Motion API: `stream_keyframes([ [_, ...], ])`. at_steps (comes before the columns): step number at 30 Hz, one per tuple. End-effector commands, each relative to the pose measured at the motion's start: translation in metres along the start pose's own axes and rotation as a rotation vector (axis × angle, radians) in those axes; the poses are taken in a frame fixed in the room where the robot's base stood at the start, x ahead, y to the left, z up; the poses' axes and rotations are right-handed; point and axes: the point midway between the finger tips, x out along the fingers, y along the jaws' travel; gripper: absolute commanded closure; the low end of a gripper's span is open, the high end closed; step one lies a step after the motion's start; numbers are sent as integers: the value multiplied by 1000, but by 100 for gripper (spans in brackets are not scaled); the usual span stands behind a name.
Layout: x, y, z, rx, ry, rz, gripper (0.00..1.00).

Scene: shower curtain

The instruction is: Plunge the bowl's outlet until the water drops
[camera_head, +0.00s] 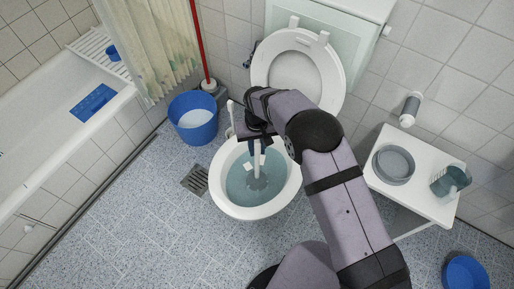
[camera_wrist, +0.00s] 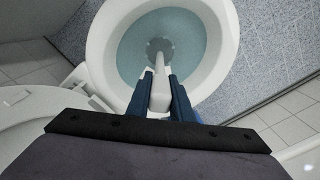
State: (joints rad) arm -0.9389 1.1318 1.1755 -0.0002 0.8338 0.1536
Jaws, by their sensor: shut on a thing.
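The toilet bowl (camera_head: 219,187) stands in the middle of the head view with its lid (camera_head: 292,72) raised. Bluish water (camera_head: 275,178) stands in the bowl. A plunger with a pale handle (camera_head: 256,167) and a grey cup (camera_head: 257,185) is in the bowl, the cup low in the water around the outlet, which it hides. Whether the cup is sealed there I cannot tell. My gripper (camera_wrist: 159,93) is shut on the plunger's handle above the bowl, its two dark blue fingers on either side. In the wrist view the cup (camera_wrist: 160,47) shows beyond the fingertips.
A blue bucket (camera_head: 193,129) and a floor drain (camera_head: 196,180) are left of the bowl. A red pole (camera_head: 200,40) stands behind the bucket. A white side table (camera_head: 415,205) with a grey bowl (camera_head: 393,164) is at right. A blue basin (camera_head: 465,272) is on the floor.

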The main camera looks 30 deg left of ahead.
Motion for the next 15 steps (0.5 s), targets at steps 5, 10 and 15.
stream_keyframes([
  [5, 3, 0, 0, 0, 1, 0, 100],
  [10, 19, 0, 0, 0, 1, 0, 100],
  [15, 38, 0, 0, 0, 1, 0, 100],
])
